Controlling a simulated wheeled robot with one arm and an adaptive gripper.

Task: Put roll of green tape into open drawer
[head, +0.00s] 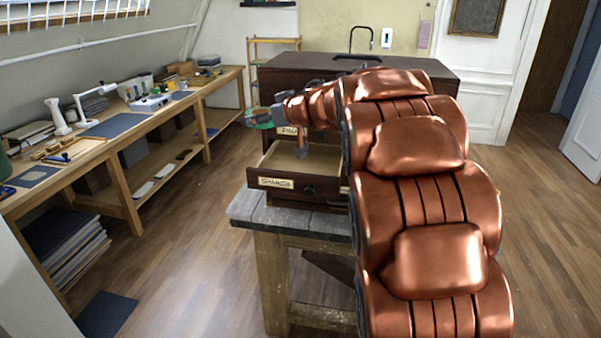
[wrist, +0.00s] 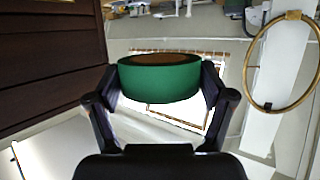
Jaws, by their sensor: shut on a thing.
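The roll of green tape (wrist: 158,82) is held between the two fingers of my gripper (wrist: 160,90) in the wrist view, its brown core showing at the top. In the head view the green tape (head: 260,122) shows small at the end of my arm, beside the dark cabinet. The open drawer (head: 318,160) is pulled out toward the camera, with a pale bare inside and a labelled dark front. My gripper (head: 264,113) is up and to the left of the drawer. My copper arm hides the drawer's right part.
The cabinet stands on a grey wooden table (head: 242,208). A long workbench (head: 95,150) with tools and papers runs along the left wall. Floor (head: 190,235) between bench and table is clear.

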